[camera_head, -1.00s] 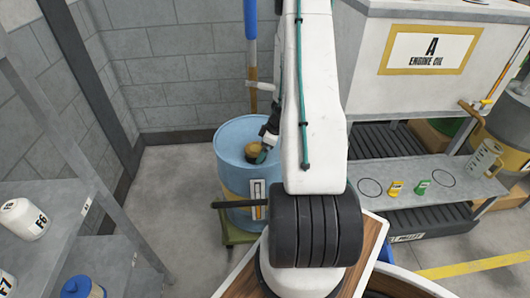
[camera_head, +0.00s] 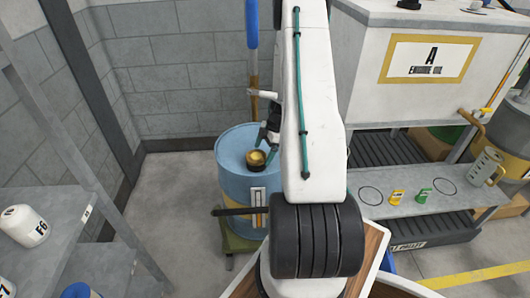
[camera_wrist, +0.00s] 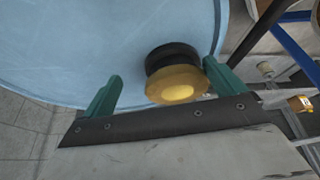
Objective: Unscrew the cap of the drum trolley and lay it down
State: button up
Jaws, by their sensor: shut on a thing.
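The blue drum (camera_head: 232,180) stands upright on its green trolley (camera_head: 238,243) against the back wall. The gold cap (camera_head: 256,158) is on top of the drum with a black ring around its base. It also shows in the wrist view (camera_wrist: 178,88), with the dark ring (camera_wrist: 171,54) behind it. My gripper (camera_head: 267,143) is at the cap, its green fingers (camera_wrist: 163,85) on either side. The right finger meets the cap's edge; a gap shows by the left finger. Whether the cap is clear of the drum I cannot tell.
A grey shelf with a white jar (camera_head: 23,225) stands at the left. At the right is the engine oil tank (camera_head: 425,60), with a low bench (camera_head: 440,196) holding a jug (camera_head: 486,165) and small yellow and green items. Floor left of the drum is clear.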

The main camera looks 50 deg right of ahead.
jog(key=shift+w+d+r, duration=0.2)
jog(key=shift+w+r, duration=0.2)
jog(key=shift+w, duration=0.1)
jog(key=shift+o, duration=0.6)
jog(key=n, duration=0.1)
jog(key=w+n, duration=0.1)
jog(key=n+g, duration=0.1)
jog(key=shift+w+a+n, duration=0.15)
jog(key=shift+w+n, duration=0.1)
jog(key=shift+n, duration=0.15)
jog(key=shift+w+n+g+y, duration=0.15)
jog(key=shift+n+g+y, duration=0.2)
jog(key=shift+n, duration=0.35)
jog(key=shift+c, duration=0.5)
jog(key=o, duration=0.6)
